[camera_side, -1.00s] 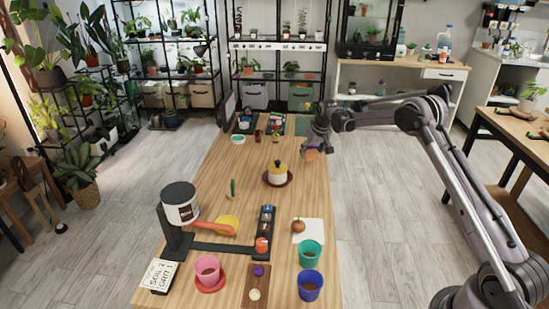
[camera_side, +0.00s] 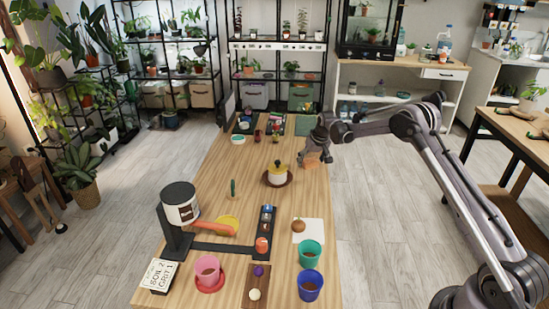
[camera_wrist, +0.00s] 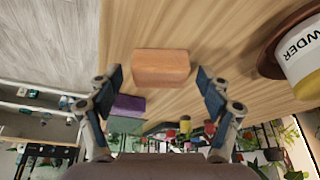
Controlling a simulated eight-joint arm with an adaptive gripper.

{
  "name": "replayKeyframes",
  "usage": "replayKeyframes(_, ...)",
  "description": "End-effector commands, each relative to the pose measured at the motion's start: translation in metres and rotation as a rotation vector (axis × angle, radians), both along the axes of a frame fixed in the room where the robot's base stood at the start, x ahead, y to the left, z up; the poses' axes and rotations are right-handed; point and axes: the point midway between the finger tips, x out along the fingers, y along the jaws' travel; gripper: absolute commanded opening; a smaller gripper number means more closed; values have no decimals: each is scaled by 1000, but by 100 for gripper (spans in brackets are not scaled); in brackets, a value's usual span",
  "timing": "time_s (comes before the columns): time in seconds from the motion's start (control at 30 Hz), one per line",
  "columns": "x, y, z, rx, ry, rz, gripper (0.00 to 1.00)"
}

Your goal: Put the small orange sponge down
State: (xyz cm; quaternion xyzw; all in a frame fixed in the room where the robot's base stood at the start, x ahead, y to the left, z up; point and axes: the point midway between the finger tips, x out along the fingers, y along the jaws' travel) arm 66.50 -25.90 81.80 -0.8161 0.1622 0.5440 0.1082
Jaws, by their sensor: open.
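The small orange sponge (camera_side: 312,160) is at the right edge of the wooden table, just below my gripper (camera_side: 316,149). In the wrist view the sponge (camera_wrist: 162,68) is a plain orange block that looks flat on the wood, with a shadow beside it. It lies between the fingertips of my gripper (camera_wrist: 160,78). Both fingers are spread, with clear gaps between them and the sponge's sides. The exact contact under the sponge is hard to see in the side view.
A yellow-and-white pot (camera_side: 277,175) on a brown saucer stands left of the sponge; its label shows in the wrist view (camera_wrist: 303,56). A purple block (camera_wrist: 128,105) lies near the left finger. The table's edge (camera_side: 329,200) is close on the right.

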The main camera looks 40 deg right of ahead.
Motion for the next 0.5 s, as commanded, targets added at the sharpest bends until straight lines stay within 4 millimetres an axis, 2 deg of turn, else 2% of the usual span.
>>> replayKeyframes(0.27,-4,2,14,0,0,0,78)
replayKeyframes(0.5,-18,8,50,0,0,0,78)
